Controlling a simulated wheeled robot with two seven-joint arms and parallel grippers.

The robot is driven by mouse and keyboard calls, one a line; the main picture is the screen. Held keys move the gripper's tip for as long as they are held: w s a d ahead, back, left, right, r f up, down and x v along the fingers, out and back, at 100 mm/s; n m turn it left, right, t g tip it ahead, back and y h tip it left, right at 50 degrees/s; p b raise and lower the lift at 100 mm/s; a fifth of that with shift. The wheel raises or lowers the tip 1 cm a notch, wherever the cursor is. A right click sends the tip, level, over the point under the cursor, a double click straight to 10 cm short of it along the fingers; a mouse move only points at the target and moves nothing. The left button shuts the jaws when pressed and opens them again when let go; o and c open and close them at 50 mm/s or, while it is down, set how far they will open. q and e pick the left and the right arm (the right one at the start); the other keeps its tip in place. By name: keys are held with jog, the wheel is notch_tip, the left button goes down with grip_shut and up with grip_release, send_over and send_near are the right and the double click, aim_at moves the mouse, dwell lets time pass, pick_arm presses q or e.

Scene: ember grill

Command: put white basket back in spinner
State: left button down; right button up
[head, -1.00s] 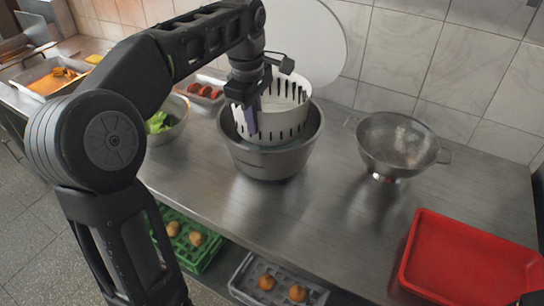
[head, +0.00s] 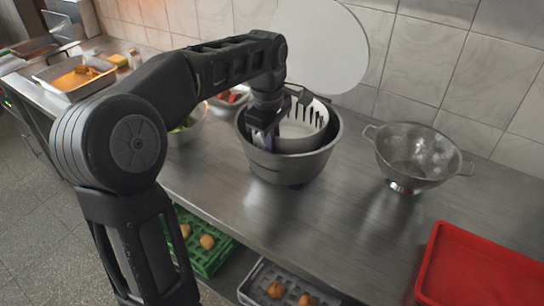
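The white basket (head: 303,132), slotted around its wall, sits down inside the grey spinner bowl (head: 290,166) on the steel counter. Its upper rim shows a little above the bowl's rim on the far side. My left gripper (head: 266,138) reaches down at the bowl's left side and is shut on the basket's near-left wall. The gripper and forearm hide part of the basket, and its bottom is out of sight. A large white round disc (head: 322,45), possibly the spinner's lid, leans against the tiled wall behind. My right gripper is not in view.
A metal colander (head: 412,160) stands right of the bowl, and a red tray (head: 485,270) lies at the front right. Bowls with greens (head: 184,124) and red food (head: 229,97) stand to the left. Green (head: 212,258) and grey crates sit below the counter.

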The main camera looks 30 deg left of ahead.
pick_arm(q)
jog(key=shift+f, duration=1.9)
jog(key=shift+f, duration=0.15)
jog(key=c, duration=1.9)
grip_release()
jog(key=shift+c, duration=0.2)
notch_tip(320, 180, up, 12)
jog(key=s+p, duration=0.1)
jog(key=p, duration=0.2)
jog(key=shift+r+p, duration=0.2)
jog(key=shift+p, duration=0.15)
